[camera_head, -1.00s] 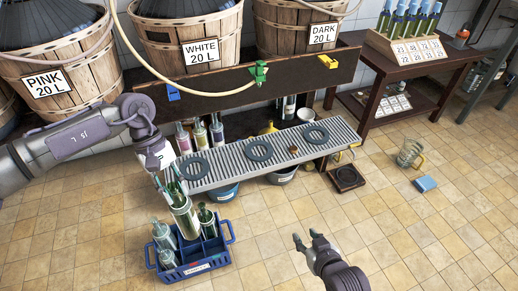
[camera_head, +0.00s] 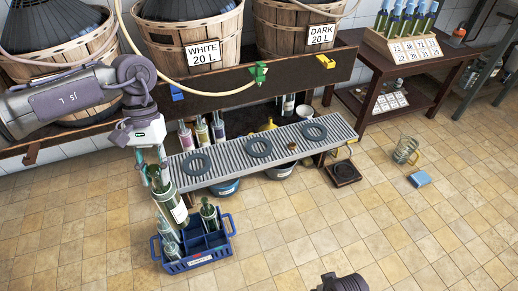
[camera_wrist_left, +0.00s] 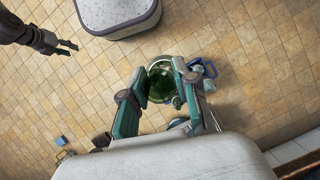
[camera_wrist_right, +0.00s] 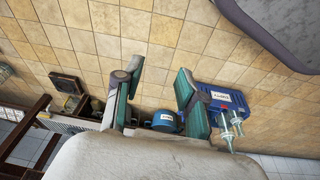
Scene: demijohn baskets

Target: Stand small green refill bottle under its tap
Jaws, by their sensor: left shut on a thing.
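A green bottle (camera_head: 172,203) with a pale label is held in my left gripper (camera_head: 160,177) by its upper part, in front of the left end of the slatted shelf. The left wrist view looks down on this bottle (camera_wrist_left: 160,82) between the fingers. In the head view its lower end overlaps the blue crate (camera_head: 196,262); the gap between them is hard to judge. A smaller-looking dark green bottle (camera_head: 209,215) stands in the crate. A green tap (camera_head: 258,73), a blue tap (camera_head: 175,93) and a yellow tap (camera_head: 325,62) sit on the dark beam. My right gripper (camera_wrist_right: 155,90) is open and empty.
The slatted shelf (camera_head: 222,168) carries three dark rings, the middle one (camera_head: 258,147) clear. Paler bottles (camera_head: 168,238) share the crate. A hose hangs to the green tap. A black scale (camera_head: 344,173), a wire holder (camera_head: 405,150) and a blue block (camera_head: 420,179) lie on open floor.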

